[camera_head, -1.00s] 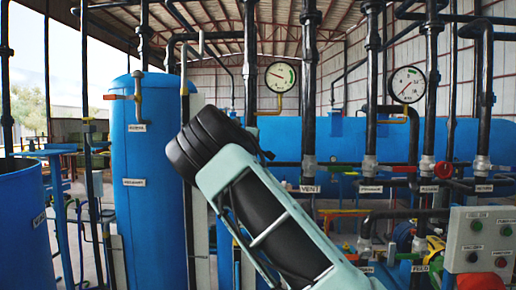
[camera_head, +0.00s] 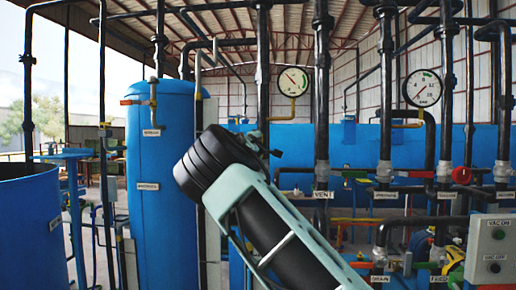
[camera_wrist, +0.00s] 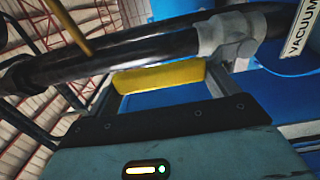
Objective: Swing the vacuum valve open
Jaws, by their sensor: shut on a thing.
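The vacuum valve's grey body (camera_wrist: 226,34) sits on a black pipe (camera_wrist: 130,55) in the wrist view, beside a white VACUUM label (camera_wrist: 302,28). A yellow bar, which looks like its handle (camera_wrist: 160,78), lies just beyond the dark edge of my gripper, between its fingers. My gripper (camera_wrist: 160,85) is shut on this handle; the exact contact is hard to see. In the head view my black and pale green arm end covers the valve and handle. The upper black pipe (camera_head: 263,60) shows above it.
A VENT label (camera_head: 323,194) and more pipes stand to the right. A valve with a red handle (camera_head: 461,175) is farther right. Gauges (camera_head: 292,80) hang above. A control box (camera_head: 492,248) is at lower right. A blue tank (camera_head: 158,190) stands left of my arm.

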